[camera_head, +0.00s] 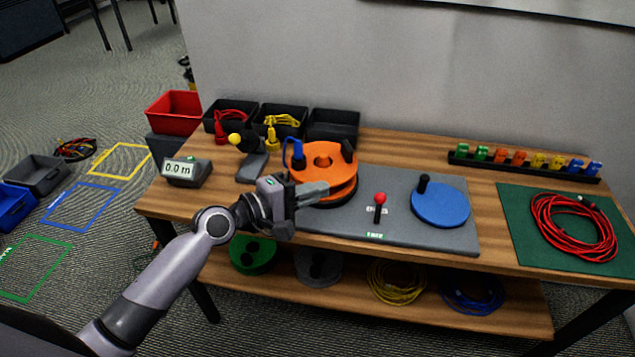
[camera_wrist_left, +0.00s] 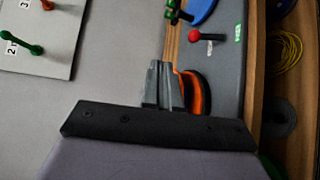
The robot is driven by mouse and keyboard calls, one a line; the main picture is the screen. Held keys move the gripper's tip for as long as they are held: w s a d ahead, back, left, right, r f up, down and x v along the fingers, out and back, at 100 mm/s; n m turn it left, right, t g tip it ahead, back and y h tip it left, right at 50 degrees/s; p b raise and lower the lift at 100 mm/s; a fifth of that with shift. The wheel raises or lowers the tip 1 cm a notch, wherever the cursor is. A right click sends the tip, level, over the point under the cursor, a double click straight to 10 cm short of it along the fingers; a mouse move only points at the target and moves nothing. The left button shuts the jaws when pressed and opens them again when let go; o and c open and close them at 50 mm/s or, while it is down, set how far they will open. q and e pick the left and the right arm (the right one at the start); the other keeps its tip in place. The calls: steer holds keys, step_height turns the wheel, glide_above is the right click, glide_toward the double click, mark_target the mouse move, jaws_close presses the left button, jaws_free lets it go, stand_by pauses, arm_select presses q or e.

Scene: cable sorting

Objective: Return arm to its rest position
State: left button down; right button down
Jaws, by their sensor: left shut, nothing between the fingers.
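My left arm comes in from the lower left in the head view. Its gripper (camera_head: 312,194) is shut and empty, in front of the orange reel (camera_head: 312,160) at the table's front edge; I cannot tell whether it touches the reel. In the left wrist view the closed fingers (camera_wrist_left: 164,85) point up the picture, beside part of the orange reel (camera_wrist_left: 190,92). My right arm and gripper are not in view.
The wooden table (camera_head: 490,183) carries a grey board (camera_head: 345,232) with a red-knobbed lever (camera_head: 380,200) and a blue disc (camera_head: 440,203). A red cable coil (camera_head: 573,228) lies on a green mat (camera_head: 520,238). A length display (camera_head: 186,171) stands left of the gripper.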

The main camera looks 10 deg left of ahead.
arm_select(q)
steer(key=s+a+f+m+y, duration=0.4)
steer(key=s+f+m, duration=0.2)
steer(key=s+f, duration=0.4)
steer(key=s+a+f+m+g+y, duration=0.1)
steer(key=s+a+f+m+y, duration=0.3)
steer(key=s+f+m, duration=0.3)
steer(key=s+f, duration=0.3)
steer(key=s, duration=0.2)
steer(key=shift+s+a+m+y, duration=0.3)
steer(key=shift+s+a+y, duration=0.1)
